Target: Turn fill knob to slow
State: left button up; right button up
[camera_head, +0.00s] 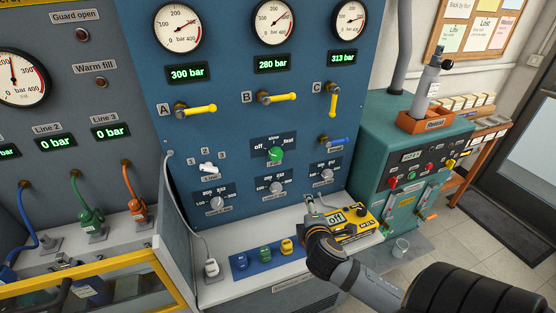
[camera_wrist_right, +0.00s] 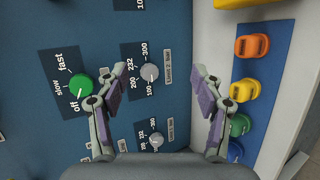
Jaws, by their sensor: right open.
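The green fill knob (camera_head: 275,154) sits on the blue panel, on a dark plate marked off, slow and fast. In the right wrist view the green knob (camera_wrist_right: 80,85) lies just left of the left finger. Its pale mark appears to face "off". My right gripper (camera_head: 314,204) is in front of the panel, low and to the right of the knob. In the wrist view its fingers (camera_wrist_right: 160,75) are spread and empty, with a grey Line 2 knob (camera_wrist_right: 149,72) showing between them. The gripper appears apart from the green knob. My left gripper is not in view.
Other grey knobs (camera_head: 217,203) sit below, with yellow valve levers (camera_head: 280,98) above and a blue lever (camera_head: 338,141) to the right. The ledge below carries a yellow meter (camera_head: 352,223) and a blue mat (camera_head: 239,262) with coloured connectors. A teal machine (camera_head: 380,150) stands right.

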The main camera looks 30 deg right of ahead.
aim_at(277, 156)
jog(key=w+a+r+n+t+y, duration=0.25)
jog(key=w+r+n+t, duration=0.45)
jog(key=r+n, duration=0.45)
jog(key=shift+n+g, duration=0.3)
jog(key=shift+n, duration=0.35)
jog(key=x, duration=0.3)
jog(key=f+x, duration=0.1)
jog(key=x, duration=0.2)
jog(key=p+x, duration=0.1)
jog(key=x, duration=0.1)
jog(key=shift+w+d+f, duration=0.3)
jog(key=shift+d+f, duration=0.05)
jog(key=shift+w+d+f, duration=0.1)
jog(key=shift+w+d, duration=0.05)
jog(key=shift+w, duration=0.5)
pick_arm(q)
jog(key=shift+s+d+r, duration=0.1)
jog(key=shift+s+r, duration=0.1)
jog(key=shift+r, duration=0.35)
pick_arm(e)
jog(key=c, duration=1.1)
